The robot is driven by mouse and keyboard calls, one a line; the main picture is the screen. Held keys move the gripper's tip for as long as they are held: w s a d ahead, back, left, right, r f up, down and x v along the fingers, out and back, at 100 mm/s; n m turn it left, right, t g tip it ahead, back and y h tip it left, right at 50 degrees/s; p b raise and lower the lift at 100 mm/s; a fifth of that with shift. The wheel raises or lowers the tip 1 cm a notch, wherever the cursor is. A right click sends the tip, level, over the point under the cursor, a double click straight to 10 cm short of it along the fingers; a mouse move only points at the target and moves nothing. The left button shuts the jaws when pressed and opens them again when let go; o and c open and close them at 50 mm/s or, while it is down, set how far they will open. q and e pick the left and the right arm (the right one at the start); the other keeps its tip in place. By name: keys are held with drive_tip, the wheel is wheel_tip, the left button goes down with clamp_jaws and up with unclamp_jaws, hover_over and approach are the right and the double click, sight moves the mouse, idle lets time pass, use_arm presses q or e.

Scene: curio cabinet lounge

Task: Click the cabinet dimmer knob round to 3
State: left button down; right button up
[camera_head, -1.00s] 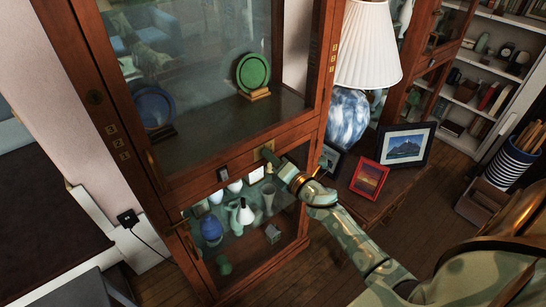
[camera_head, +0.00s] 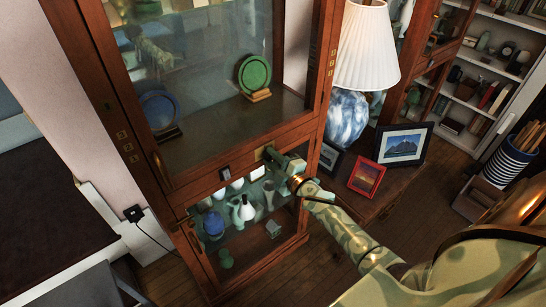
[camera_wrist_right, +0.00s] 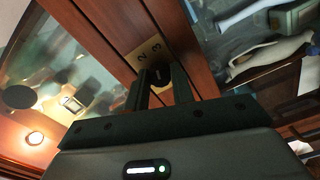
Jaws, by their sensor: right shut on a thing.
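The dark dimmer knob (camera_wrist_right: 160,74) sits on a small brass plate (camera_wrist_right: 148,50) in the right wrist view. The plate shows the marks 2 and 3; the knob's pointer cannot be read. In the head view the plate (camera_head: 262,151) is on the wooden rail between the cabinet's (camera_head: 230,162) upper and lower glass sections. My right gripper (camera_head: 272,155) reaches this rail from the right. In the right wrist view its two dark fingers (camera_wrist_right: 160,88) are closed around the knob. They hide part of it. My left gripper is not in view.
A dark switch (camera_head: 224,173) is on the same rail to the left. Vases (camera_head: 213,224) stand behind the lower glass. A lamp (camera_head: 366,50) and framed pictures (camera_head: 403,146) stand on a side table to the right, close to my forearm.

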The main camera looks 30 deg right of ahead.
drive_tip(key=shift+m+p, duration=0.3)
drive_tip(key=shift+m, duration=0.6)
drive_tip(key=shift+f, duration=0.1)
drive_tip(key=o, duration=1)
drive_tip(key=shift+d, duration=0.1)
drive_tip(key=shift+s, duration=0.15)
drive_tip(key=shift+s, duration=0.35)
drive_tip(key=s, duration=0.5)
drive_tip(key=s+p, duration=0.1)
drive_tip(key=s, duration=0.4)
drive_tip(key=s+d+p, duration=0.1)
drive_tip(key=s, duration=0.4)
drive_tip(key=shift+s+d, duration=0.1)
drive_tip(key=shift+s, duration=0.05)
